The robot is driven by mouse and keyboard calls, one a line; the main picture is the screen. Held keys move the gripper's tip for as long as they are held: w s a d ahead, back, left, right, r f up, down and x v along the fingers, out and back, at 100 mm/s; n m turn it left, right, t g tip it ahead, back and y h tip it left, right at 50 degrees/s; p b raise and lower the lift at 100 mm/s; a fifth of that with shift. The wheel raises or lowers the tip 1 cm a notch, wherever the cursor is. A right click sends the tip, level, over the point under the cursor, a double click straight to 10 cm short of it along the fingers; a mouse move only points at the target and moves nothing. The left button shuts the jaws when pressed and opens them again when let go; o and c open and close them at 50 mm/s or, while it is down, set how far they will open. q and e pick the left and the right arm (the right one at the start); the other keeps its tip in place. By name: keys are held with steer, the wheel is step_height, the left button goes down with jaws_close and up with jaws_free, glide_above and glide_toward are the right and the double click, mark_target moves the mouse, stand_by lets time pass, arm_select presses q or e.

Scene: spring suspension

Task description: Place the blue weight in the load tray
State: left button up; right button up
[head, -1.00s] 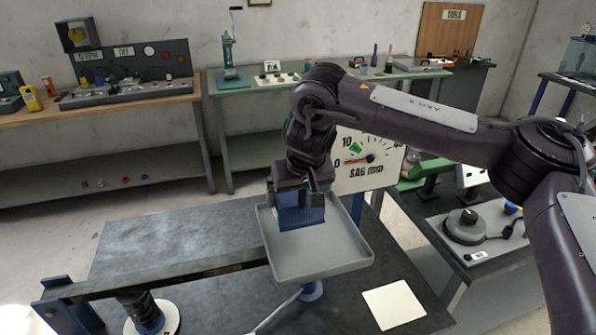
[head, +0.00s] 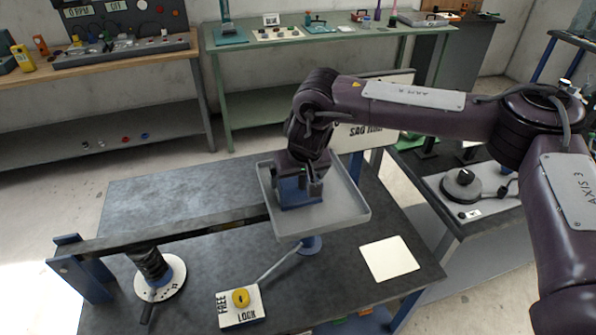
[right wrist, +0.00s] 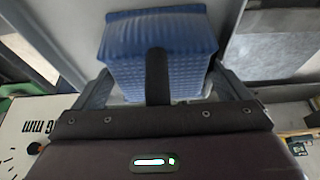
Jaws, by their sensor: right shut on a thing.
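The blue weight (head: 297,195) is a block in the load tray area in the head view. It also fills the top middle of the right wrist view (right wrist: 160,40). My right gripper (head: 300,180) is above the tray and shut on the weight, with its fingers at the block's sides. The grey load tray (head: 345,217) has a raised rim and stands on a blue post at the end of the beam. The weight is inside the rim, low to the tray floor; I cannot tell whether it touches. My left gripper is not in view.
The dark beam (head: 170,236) runs left from the tray to a blue bracket (head: 82,268). A FREE/LOCK plate with a yellow knob (head: 240,299) sits in front. A white square (head: 390,259) lies right of it. The sag dial (head: 368,130) stands behind the tray.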

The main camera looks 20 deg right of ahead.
steer(key=shift+w+a+r, duration=0.1)
steer(key=shift+r, duration=0.15)
steer(key=o, duration=1.7)
steer(key=shift+f, duration=0.25)
steer(key=shift+s, duration=0.25)
steer(key=shift+r, duration=0.1)
steer(key=b+v, duration=0.1)
steer(key=v, duration=1.1)
steer(key=shift+b, duration=0.35)
